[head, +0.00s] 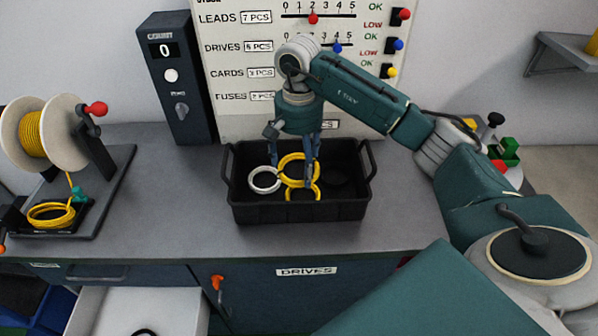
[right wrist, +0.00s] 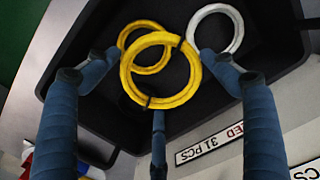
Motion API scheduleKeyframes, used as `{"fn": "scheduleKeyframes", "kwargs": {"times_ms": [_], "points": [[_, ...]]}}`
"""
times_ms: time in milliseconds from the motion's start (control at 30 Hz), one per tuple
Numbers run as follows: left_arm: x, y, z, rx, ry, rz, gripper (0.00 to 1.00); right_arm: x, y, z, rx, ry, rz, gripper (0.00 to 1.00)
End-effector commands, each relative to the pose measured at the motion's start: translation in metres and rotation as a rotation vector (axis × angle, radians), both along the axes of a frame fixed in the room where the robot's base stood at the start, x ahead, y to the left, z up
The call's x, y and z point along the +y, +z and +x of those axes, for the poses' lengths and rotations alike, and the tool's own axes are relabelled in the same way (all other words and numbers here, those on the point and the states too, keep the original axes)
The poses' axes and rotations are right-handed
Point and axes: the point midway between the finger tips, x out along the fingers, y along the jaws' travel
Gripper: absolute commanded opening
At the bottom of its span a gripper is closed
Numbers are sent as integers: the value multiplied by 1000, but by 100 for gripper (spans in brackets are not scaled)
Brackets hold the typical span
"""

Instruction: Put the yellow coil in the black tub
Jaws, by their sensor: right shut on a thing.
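My right gripper (head: 298,172) has its blue fingers reaching down into the black tub (head: 300,212) on the bench. It is shut on a yellow coil (head: 282,176), which also shows between the fingers in the right wrist view (right wrist: 126,75). The held coil has dark ties and overlaps a second yellow coil (right wrist: 140,23) lying lower in the tub. Whether the held coil touches the tub floor I cannot tell. A white coil (head: 252,180) lies beside them at the tub's left. My left gripper is not in view.
At the left stands a winder with a spool of yellow wire (head: 34,133) and another yellow coil (head: 50,215) on its base. A dark counter box (head: 177,80) and a stock board (head: 240,60) stand behind. An open drawer (head: 135,310) juts out below. Bench between winder and tub is clear.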

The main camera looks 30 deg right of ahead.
Motion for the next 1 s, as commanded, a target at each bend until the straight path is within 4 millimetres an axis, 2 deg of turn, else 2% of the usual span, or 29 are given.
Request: {"fn": "scheduleKeyframes", "kwargs": {"times_ms": [167,400,767,800,867,1000], "points": [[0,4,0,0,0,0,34,0,-11,-1,2,0,1,40],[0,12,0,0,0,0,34,1,-42,-1,1,1,2,40],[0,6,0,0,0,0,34,0,-48,0,-1,1,1,40],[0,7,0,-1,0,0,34,0,-46,0,-1,1,1,89],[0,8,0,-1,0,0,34,0,-46,0,0,1,0,100],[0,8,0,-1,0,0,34,0,-46,0,0,1,0,100]]}}
